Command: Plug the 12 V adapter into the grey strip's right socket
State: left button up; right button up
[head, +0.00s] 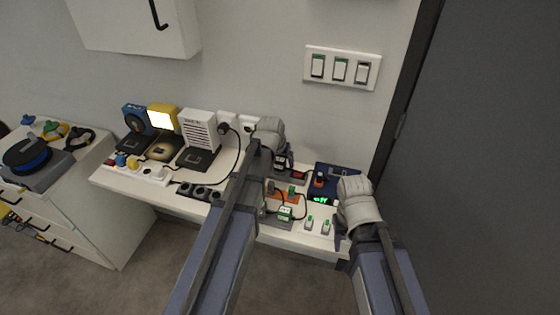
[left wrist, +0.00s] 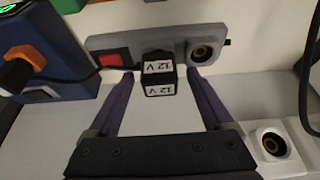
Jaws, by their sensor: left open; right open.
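The 12 V adapter (left wrist: 158,75), a black block with white "12 V" labels, sits at the grey strip (left wrist: 225,36) in the left wrist view. It covers the socket beside the red switch (left wrist: 115,60); that is the right-hand side in the head view. I cannot tell if it is fully seated. The strip's other socket (left wrist: 203,52) is empty. My left gripper (left wrist: 160,75) is open, one finger on each side of the adapter, with visible gaps. In the head view, my left gripper (head: 281,166) partly hides the adapter and strip. My right gripper (head: 339,238) is open and empty at the shelf's front right.
A blue box with an orange socket and black plug (left wrist: 22,68) stands beside the strip. A white single socket (left wrist: 270,143) is nearby. Lamps, a speaker and a black strip (head: 200,191) occupy the shelf's left. A dark door (head: 480,160) is at the right.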

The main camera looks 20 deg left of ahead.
pick_arm(q)
jog(key=p+v, duration=0.7)
jog(key=v, duration=0.1)
pick_arm(e)
notch_tip(320, 180, up, 7)
pick_arm(q)
jog(key=shift+f, duration=0.1)
pick_arm(e)
jog(key=shift+r, duration=0.1)
